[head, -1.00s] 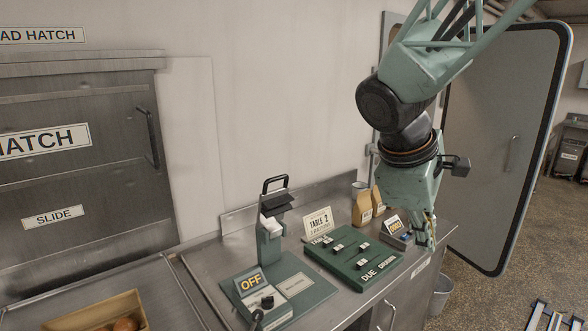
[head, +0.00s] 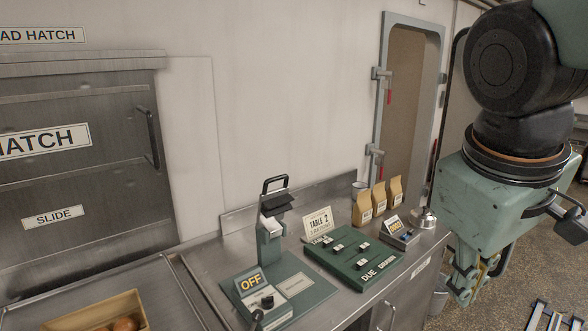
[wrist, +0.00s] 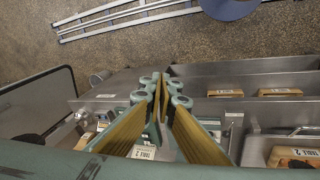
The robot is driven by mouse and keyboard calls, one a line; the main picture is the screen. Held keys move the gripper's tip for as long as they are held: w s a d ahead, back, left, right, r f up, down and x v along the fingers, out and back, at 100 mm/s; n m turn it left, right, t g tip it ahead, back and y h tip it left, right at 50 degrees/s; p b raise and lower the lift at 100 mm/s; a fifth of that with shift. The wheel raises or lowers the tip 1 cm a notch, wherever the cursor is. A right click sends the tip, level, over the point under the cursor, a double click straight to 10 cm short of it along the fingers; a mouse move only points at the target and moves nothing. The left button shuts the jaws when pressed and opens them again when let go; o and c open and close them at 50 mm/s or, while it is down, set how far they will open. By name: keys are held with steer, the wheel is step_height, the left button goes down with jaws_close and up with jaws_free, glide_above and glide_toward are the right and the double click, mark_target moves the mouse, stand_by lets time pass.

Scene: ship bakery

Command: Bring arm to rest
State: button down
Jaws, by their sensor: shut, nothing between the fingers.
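My gripper (head: 478,275) hangs at the right of the head view, pointing down, off the right end of the steel counter (head: 350,294). It is shut and holds nothing. In the wrist view its fingertips (wrist: 160,80) meet above the counter's edge, with the floor beyond.
A green board with slider switches (head: 352,255), a press-like device with an OFF sign (head: 251,283), paper bags (head: 379,197) and a bell (head: 424,219) stand on the counter. A wooden crate (head: 72,316) is at lower left. A ladder-like frame (head: 553,318) lies on the floor.

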steer(key=s+a+m+t+y, duration=0.1)
steer(key=s+a+m, duration=0.3)
steer(key=s, duration=0.6)
steer(key=shift+s+y, duration=0.2)
steer(key=shift+y, duration=0.3)
steer(key=shift+a, duration=0.1)
stand_by(0.6)
